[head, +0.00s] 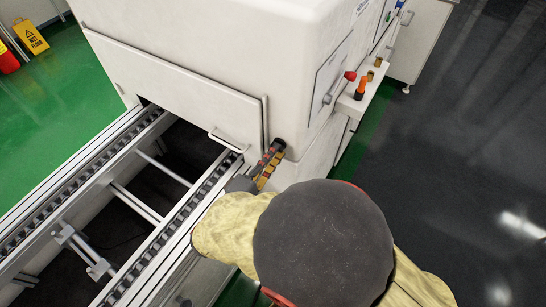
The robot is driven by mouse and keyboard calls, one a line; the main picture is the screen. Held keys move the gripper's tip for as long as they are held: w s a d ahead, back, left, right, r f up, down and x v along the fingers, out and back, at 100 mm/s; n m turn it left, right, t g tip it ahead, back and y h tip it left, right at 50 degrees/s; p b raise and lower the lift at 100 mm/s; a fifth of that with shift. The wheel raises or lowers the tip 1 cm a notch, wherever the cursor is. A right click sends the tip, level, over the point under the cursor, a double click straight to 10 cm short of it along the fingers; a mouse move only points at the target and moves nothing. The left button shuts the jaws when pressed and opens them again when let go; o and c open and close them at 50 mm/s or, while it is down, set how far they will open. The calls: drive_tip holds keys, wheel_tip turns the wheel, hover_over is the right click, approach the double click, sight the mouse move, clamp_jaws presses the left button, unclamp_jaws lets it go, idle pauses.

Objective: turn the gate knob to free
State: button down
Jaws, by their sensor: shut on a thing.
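Conveyor rails (75,180) run to the lower left. Dark floor at right is clear. A yellow wet-floor sign (30,36) stands far left.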

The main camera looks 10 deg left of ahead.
idle(0.4)
drive_tip(key=c, duration=1.9)
unclamp_jaws()
drive_tip(key=v, duration=1.2)
drive_tip(key=shift+f, duration=0.1)
